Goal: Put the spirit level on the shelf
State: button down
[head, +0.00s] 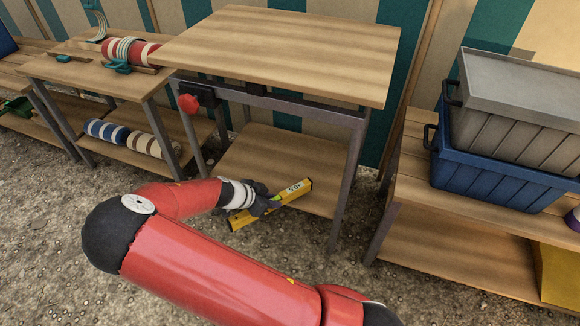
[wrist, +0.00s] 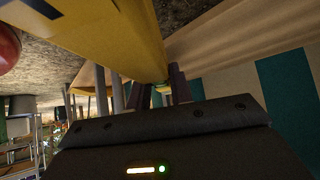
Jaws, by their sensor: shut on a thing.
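The spirit level (head: 297,191) is a long yellow bar with a dark-marked label near its right end. It is tilted, its left end nearer me. In the wrist view the level (wrist: 115,35) fills the upper middle, close to the camera. My gripper (head: 268,203) is shut on it near its middle, and the fingers also show in the wrist view (wrist: 162,92). The level is at the front edge of the lower wooden shelf (head: 285,160) of the middle workbench. I cannot tell whether it touches the shelf. My gripper hides part of the level.
The workbench top (head: 280,45) overhangs the shelf, with a red knob (head: 188,104) at its left front. A left bench holds striped rolls (head: 130,50). A right bench bears a blue crate (head: 500,170) and a grey crate (head: 520,105). The shelf's visible surface is clear.

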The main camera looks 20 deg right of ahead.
jog(key=s+a+r+m+g+b, duration=0.1)
jog(key=a+m, duration=0.1)
jog(key=s+a+r+m+g+b, duration=0.1)
jog(key=a+m+g, duration=0.1)
jog(key=s+a+r+m+g+b, duration=0.1)
jog(key=a+r+m, duration=0.1)
jog(key=shift+a+g+b, duration=0.3)
jog(key=shift+a, duration=0.1)
jog(key=shift+r, duration=0.15)
jog(key=w+d, duration=0.3)
jog(key=w, duration=0.2)
jog(key=w+d+f+b, duration=0.1)
jog(key=w+d, duration=0.3)
jog(key=w, duration=0.1)
jog(key=w+d+b, duration=0.1)
jog(key=w+d, duration=0.3)
jog(key=w, duration=0.1)
jog(key=shift+w+d+f, duration=0.1)
jog(key=shift+w+f, duration=0.05)
jog(key=shift+w, duration=0.1)
notch_tip(320, 180, down, 6)
jog(key=shift+w+d+r+b, duration=0.1)
jog(key=shift+w+r+b, duration=0.1)
jog(key=shift+b, duration=0.45)
jog(key=c, duration=1.3)
grip_release()
jog(key=shift+o, duration=0.2)
jog(key=shift+r, duration=0.1)
